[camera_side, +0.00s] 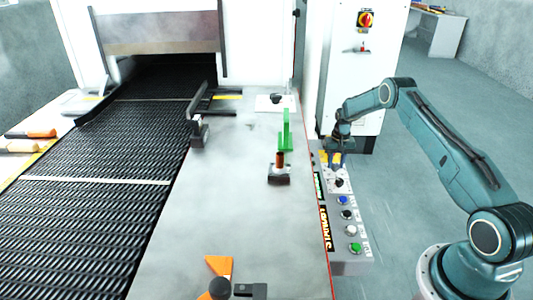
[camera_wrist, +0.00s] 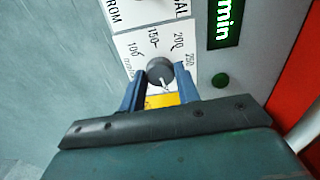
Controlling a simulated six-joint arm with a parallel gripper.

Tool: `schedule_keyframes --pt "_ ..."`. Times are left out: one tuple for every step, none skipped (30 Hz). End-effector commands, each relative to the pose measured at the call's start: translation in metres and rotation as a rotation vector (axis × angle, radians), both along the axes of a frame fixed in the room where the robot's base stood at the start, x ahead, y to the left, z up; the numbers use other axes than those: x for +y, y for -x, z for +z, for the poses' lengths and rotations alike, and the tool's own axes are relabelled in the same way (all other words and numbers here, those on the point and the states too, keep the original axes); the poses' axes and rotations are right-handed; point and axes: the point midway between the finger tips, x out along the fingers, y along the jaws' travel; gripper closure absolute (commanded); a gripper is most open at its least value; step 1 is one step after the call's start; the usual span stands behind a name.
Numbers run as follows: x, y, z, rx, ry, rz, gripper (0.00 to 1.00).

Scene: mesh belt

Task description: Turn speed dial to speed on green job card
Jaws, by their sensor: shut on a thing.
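The speed dial (camera_wrist: 160,70) is a dark grey round knob on a white plate (camera_wrist: 128,45) in the wrist view. Its printed scale shows 100, 150, 200 and 250 around the upper side. A pale mark on the knob shows at its lower side. My gripper (camera_wrist: 160,74) is shut on the dial, with one blue finger on each side. In the side view my gripper (camera_side: 336,158) is at the far end of the control panel (camera_side: 350,267) and hides the dial. I cannot make out a green job card in either view.
A green display (camera_wrist: 226,22) ending in "min" is beside the dial. A black selector knob (camera_side: 339,182) and several coloured buttons run along the panel. A green upright bracket (camera_side: 285,132) stands on the steel table (camera_side: 240,190) left of my gripper. The mesh belt (camera_side: 95,200) lies farther left.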

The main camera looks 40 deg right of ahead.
Motion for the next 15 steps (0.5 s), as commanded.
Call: schedule_keyframes --pt "0.0002 -0.0002 0.0006 0.000 0.000 -0.035 0.91" --pt "0.0002 -0.0002 0.0006 0.000 0.000 -0.056 0.91" --pt "0.0002 -0.0002 0.0006 0.000 0.000 -0.082 0.91" --pt "0.0002 -0.0002 0.0006 0.000 0.000 -0.102 0.91" --pt "0.0002 -0.0002 0.0006 0.000 0.000 -0.118 0.91" --pt "0.0002 -0.0002 0.0006 0.000 0.000 -0.140 0.91" --pt "0.0002 -0.0002 0.0006 0.000 0.000 -0.154 0.91" --pt "0.0002 -0.0002 0.0006 0.000 0.000 -0.167 0.91" --pt "0.0001 -0.0003 0.0006 0.000 0.000 -0.182 0.91" --pt "0.0001 -0.0003 0.0006 0.000 0.000 -0.192 0.91" --pt "0.0001 -0.0003 0.0006 0.000 0.000 -0.199 0.91" --pt "0.0001 -0.0003 0.0006 0.000 0.000 -0.209 0.91" --pt "0.0001 -0.0003 0.0006 0.000 0.000 -0.215 0.91" --pt "0.0001 -0.0003 0.0006 0.000 0.000 -0.219 0.91" --pt "0.0001 -0.0003 0.0007 0.000 0.000 -0.223 0.91"
